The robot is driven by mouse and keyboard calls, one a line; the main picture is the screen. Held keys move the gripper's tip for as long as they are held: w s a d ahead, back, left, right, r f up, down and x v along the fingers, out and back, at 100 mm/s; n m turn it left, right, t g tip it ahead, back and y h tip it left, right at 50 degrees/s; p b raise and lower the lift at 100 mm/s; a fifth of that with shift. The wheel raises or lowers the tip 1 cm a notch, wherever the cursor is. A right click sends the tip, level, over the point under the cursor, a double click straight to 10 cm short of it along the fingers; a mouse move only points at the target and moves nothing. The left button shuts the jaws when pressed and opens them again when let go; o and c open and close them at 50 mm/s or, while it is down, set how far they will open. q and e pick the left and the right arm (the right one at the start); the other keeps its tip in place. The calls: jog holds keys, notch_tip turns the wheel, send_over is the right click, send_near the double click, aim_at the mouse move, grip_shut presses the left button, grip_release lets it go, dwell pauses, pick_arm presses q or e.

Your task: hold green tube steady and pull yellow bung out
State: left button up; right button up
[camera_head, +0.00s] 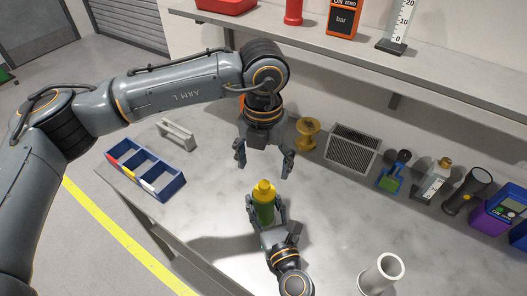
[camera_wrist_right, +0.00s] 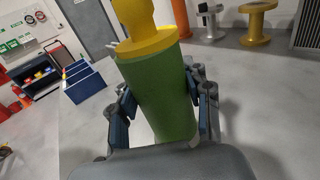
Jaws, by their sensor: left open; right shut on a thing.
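The green tube (camera_head: 265,212) stands on the workbench, and it fills the middle of the right wrist view (camera_wrist_right: 160,95). The yellow bung (camera_head: 263,190) sits in the tube's top end; its wide rim and knob show in the right wrist view (camera_wrist_right: 148,35). My right gripper (camera_head: 266,210) is shut on the green tube, with fingers on both sides of its body. My left gripper (camera_head: 263,168) is open and empty, above and behind the bung, its fingers pointing down and apart from it. The tube's lower end is hidden by my right gripper.
A blue compartment tray (camera_head: 172,190) lies at the left edge of the workbench. A white pipe (camera_head: 381,274) stands at front right.

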aim_at(263, 185)
pick_arm(q)
notch_tip(263, 185, down, 8)
jog(key=shift+f, duration=0.25)
jog(key=c, duration=1.4)
jog(key=shift+r, duration=3.75)
